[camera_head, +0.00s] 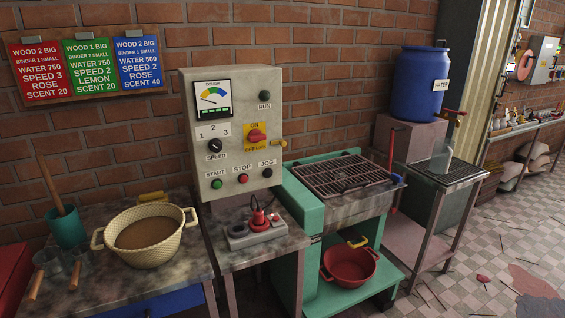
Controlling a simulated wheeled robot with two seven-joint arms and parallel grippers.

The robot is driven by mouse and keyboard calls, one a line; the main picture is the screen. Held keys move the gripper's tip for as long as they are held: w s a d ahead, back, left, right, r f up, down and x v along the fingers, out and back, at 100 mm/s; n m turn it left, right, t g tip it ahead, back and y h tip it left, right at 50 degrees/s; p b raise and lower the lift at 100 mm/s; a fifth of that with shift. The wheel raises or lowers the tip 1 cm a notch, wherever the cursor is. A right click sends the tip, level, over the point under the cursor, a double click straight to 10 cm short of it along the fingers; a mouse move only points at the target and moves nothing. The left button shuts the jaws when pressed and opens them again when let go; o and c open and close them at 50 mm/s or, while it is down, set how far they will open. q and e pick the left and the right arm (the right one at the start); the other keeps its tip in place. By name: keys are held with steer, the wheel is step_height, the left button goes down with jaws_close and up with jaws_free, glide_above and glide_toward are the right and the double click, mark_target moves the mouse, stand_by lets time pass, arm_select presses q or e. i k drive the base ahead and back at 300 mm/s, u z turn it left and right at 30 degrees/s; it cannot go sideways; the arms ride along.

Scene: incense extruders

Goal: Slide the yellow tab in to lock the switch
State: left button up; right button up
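The grey control box (231,165) stands on a small metal table against the brick wall. On its upper right is the red switch (256,136) on a yellow plate marked ON at the top. Neither of my grippers shows in this view.
A red-handled device (258,220) sits on the table below the box. A woven basket (144,236) stands to the left. A green machine with a grated top (340,174) stands close on the right. The floor at far right is open but littered.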

mark_target(284, 143)
steer(key=u, duration=0.55)
steer(key=k, duration=0.2)
steer(key=z, duration=1.9)
steer(key=i, duration=0.9)
steer(key=u, duration=0.45)
steer(key=i, duration=0.8)
steer(key=u, duration=0.8)
